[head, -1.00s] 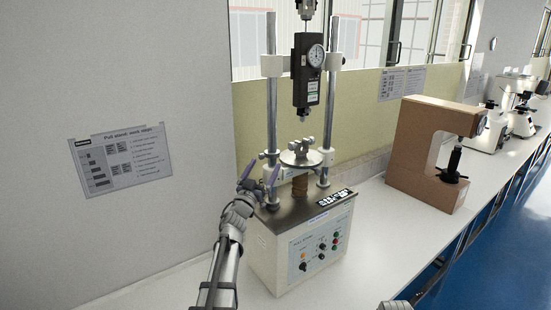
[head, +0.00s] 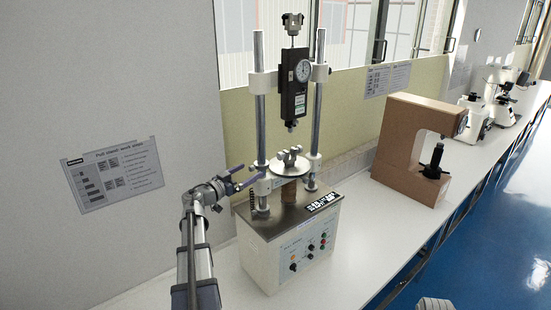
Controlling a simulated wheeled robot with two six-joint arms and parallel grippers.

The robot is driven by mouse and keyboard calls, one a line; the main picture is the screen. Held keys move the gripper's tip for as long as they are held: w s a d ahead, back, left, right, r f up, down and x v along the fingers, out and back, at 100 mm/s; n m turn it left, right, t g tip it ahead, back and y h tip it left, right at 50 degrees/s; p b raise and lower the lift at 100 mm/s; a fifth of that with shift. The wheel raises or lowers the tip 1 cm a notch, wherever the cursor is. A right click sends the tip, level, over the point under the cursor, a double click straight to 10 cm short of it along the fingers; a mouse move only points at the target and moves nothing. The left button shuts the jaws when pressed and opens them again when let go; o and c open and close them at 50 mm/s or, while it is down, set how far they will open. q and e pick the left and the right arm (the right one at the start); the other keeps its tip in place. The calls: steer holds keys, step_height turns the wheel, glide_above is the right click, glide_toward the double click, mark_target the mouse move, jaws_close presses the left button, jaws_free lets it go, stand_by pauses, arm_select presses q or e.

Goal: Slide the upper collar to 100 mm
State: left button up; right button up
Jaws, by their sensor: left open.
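The pull stand (head: 290,240) has two upright steel columns. White upper collars sit on the left column (head: 262,82) and the right column (head: 319,73), with the black dial gauge (head: 294,85) hung between them. A round steel plate (head: 290,167) lies lower down, with a white lower crosspiece (head: 263,187) beneath it. My left gripper (head: 250,173) is open and empty. Its purple fingers point right, by the left column at about plate height, well below the upper collars. I cannot tell whether a finger touches the stand.
A brown C-shaped tester (head: 400,140) stands to the right on the white bench, with microscope-like devices (head: 470,120) beyond it. A work-steps sheet (head: 113,174) is on the left wall. Bare bench lies between the stand and the brown tester.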

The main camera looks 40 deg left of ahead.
mark_target(259, 166)
arm_select(q)
steer(key=shift+w+d, duration=0.2)
steer(key=shift+w, duration=1.75)
steer(key=shift+w+d, duration=0.15)
steer(key=shift+w, duration=1.8)
jaws_close()
